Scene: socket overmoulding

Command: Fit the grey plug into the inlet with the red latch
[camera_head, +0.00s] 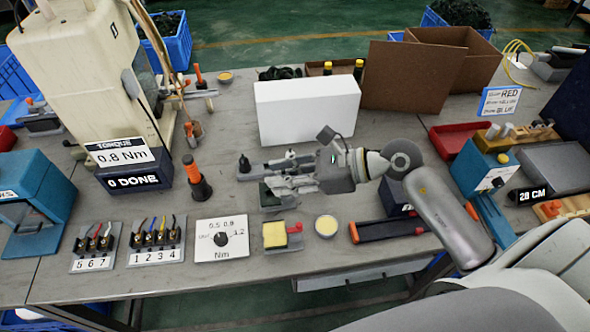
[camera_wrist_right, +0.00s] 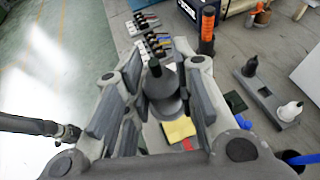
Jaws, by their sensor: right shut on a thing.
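My right gripper (camera_head: 272,186) reaches in from the right above the middle of the table. In the right wrist view the gripper (camera_wrist_right: 158,98) is shut on the grey plug (camera_wrist_right: 161,82), a dark grey tapered body with a black end and a wider round grey part. The fingers largely hide the plug in the head view. The inlet (camera_head: 274,235) has a yellow face and a red latch (camera_head: 294,228); it stands at the table's front, below the gripper in the picture. It also shows partly behind the fingers in the right wrist view (camera_wrist_right: 179,130). My left gripper is not in view.
A holder with a black plug (camera_wrist_right: 249,68) and a white plug (camera_wrist_right: 289,111) stands close to the gripper. A torque dial card (camera_head: 221,239), a round yellow-topped pot (camera_head: 326,226) and a dark red-ended tray (camera_head: 390,229) flank the inlet. A white box (camera_head: 306,108) stands behind.

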